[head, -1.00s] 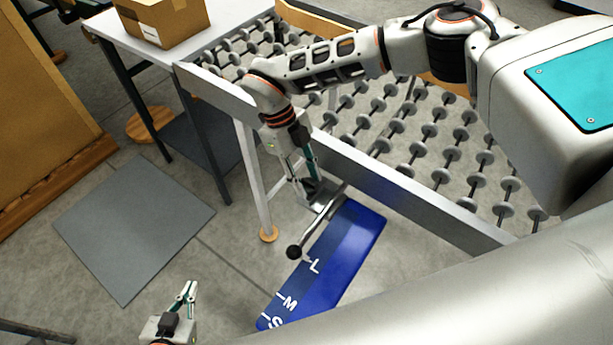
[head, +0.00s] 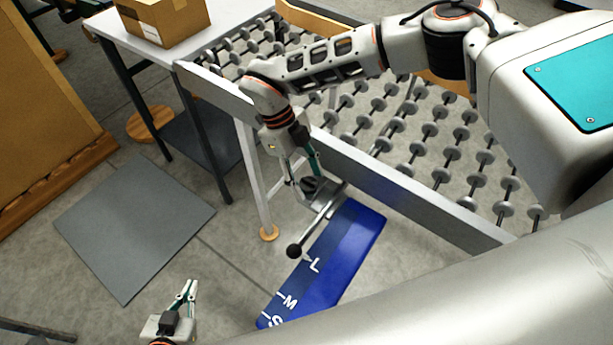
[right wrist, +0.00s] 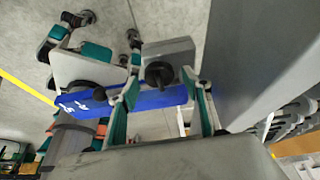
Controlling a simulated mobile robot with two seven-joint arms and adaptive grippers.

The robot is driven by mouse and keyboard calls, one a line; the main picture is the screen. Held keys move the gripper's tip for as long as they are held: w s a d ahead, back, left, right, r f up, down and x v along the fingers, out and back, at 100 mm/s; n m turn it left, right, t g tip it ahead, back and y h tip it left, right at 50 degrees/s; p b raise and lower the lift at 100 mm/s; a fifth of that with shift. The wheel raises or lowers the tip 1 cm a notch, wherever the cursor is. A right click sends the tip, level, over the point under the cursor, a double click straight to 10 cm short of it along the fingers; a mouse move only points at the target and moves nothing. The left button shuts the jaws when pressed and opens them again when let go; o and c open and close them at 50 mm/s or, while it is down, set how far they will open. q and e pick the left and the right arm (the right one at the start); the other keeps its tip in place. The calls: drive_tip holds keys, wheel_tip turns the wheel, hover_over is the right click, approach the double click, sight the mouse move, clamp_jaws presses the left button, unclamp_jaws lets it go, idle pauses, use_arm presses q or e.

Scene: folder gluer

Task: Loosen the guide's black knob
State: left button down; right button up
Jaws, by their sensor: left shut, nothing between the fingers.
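The guide's black knob (right wrist: 158,73) sits on a grey block (right wrist: 172,50) in the right wrist view. It also shows as a dark shape in the head view (head: 311,185), beside the roller conveyor's rail. My right gripper (right wrist: 160,76) is open, with one fingertip on each side of the knob and visible gaps between. It points down at the knob in the head view (head: 306,184). A rod with a black ball end (head: 294,251) runs from the block. My left gripper (head: 191,284) is shut and empty, low at the left, far from the knob.
A blue plate (head: 335,262) marked L, M and S lies below the block. The conveyor's side rail (head: 400,195) runs close to my right gripper. A table (head: 130,35) with a cardboard box (head: 165,20) stands at the upper left. A grey mat (head: 132,228) lies on the floor.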

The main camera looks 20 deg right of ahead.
drive_tip(key=v, duration=1.2)
idle(0.4)
